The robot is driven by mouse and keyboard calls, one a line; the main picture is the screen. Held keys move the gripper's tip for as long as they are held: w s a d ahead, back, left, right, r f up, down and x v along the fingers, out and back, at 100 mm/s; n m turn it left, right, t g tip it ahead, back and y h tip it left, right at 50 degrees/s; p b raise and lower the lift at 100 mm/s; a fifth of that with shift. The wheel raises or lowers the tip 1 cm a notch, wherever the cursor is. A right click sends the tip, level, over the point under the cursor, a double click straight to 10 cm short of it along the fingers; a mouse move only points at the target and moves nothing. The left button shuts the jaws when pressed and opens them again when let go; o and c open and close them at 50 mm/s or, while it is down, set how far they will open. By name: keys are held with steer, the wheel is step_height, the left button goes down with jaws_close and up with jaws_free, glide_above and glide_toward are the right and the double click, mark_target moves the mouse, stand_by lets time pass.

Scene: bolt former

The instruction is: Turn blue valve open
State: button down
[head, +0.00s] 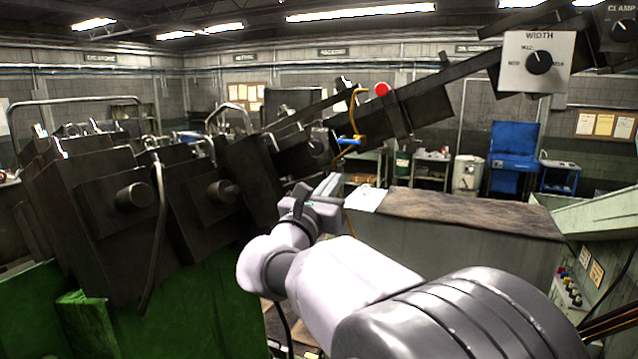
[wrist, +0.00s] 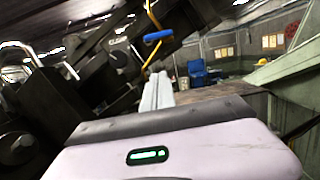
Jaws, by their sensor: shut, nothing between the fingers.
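The blue valve handle (head: 350,141) is a small bar on a yellow bent pipe (head: 357,105), beside the dark machine. In the wrist view the blue handle (wrist: 158,36) lies roughly level, above and beyond my fingertips. My gripper (head: 331,183) is below and slightly left of the handle in the head view. Its fingers (wrist: 157,77) are shut together with nothing between them, pointing towards the yellow pipe. A gap shows between the fingertips and the handle; its depth is hard to judge.
The dark bolt former (head: 190,195) with its green base fills the left side. A dark arm (head: 425,103) slopes up right behind the valve, with a red button (head: 382,89) and a WIDTH dial panel (head: 537,62). A brown-topped bench (head: 450,208) stands right of my gripper.

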mark_target(350, 141)
steer(key=w+d+r+p, duration=0.2)
steer(key=w+r, duration=0.1)
steer(key=r, duration=0.2)
steer(key=shift+w, duration=0.15)
stand_by(0.3)
